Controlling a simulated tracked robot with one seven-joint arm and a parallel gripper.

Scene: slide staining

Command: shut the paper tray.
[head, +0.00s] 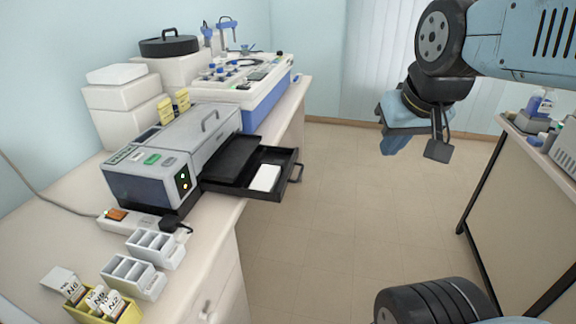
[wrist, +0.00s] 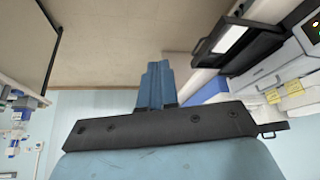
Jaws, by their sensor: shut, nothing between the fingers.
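The paper tray (head: 247,183) is a black drawer sticking out of the right side of the grey staining machine (head: 200,145), over the counter's edge. A white stack of paper (head: 265,178) lies in it, and a handle (head: 297,173) is on its outer end. The tray also shows at the upper right of the wrist view (wrist: 213,52). My gripper (head: 393,143) hangs in free air to the right of the tray, well apart from it. In the wrist view its blue fingers (wrist: 155,84) are together with nothing between them.
A blue-and-white instrument (head: 265,100) stands behind the machine. A power strip (head: 128,220), white racks (head: 135,277) and a yellow box of labelled packets (head: 103,307) stand in front. Another counter (head: 530,165) is at the right. Open floor lies between the counters.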

